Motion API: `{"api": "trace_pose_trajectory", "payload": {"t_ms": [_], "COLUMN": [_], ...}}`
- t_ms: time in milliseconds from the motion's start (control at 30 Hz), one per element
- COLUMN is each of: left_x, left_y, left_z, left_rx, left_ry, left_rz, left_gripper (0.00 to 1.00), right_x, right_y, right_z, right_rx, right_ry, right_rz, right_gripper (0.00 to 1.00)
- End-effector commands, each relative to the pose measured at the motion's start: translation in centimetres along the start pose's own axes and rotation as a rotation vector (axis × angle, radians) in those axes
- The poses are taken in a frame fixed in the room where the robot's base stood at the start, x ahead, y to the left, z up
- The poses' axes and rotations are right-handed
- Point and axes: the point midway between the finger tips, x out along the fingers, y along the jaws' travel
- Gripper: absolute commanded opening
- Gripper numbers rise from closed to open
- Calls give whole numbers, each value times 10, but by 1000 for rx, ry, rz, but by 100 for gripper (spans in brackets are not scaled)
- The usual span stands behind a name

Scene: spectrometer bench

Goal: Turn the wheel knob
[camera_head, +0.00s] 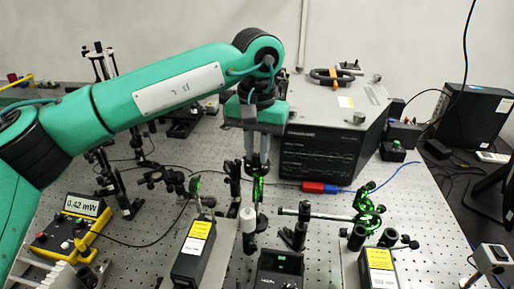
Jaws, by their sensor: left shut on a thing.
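My left arm comes in from the left and bends down over the bench. My left gripper (258,172) points straight down in the middle of the bench, just left of the front of the large grey box. Its fingers are close together, shut on the small wheel knob of an optical mount. The fingers hide most of the knob, and its turn angle cannot be read. Green light shows on the parts at the fingertips. My right gripper is not in view.
The large grey box (335,155) stands close right of the gripper. A yellow power meter (72,228) reads 0.42 mW at left. Black modules with yellow labels (195,245) stand in front. Posts and green-lit optics (368,208) crowd the right. Perforated bench (425,205) is bare farther right.

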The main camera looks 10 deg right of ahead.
Motion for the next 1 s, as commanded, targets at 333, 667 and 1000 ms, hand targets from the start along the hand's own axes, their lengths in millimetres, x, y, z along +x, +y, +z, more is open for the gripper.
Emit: {"api": "trace_pose_trajectory", "payload": {"t_ms": [333,667,1000], "left_x": [0,0,0], "left_y": [0,0,0], "left_z": [0,0,0], "left_rx": [78,82,81], "left_ry": [0,0,0], "left_rz": [0,0,0], "left_gripper": [0,0,39], "right_x": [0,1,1], "right_y": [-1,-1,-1], "right_z": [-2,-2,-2], "right_rx": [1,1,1], "right_ry": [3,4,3], "right_rz": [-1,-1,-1], "right_gripper": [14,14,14]}}
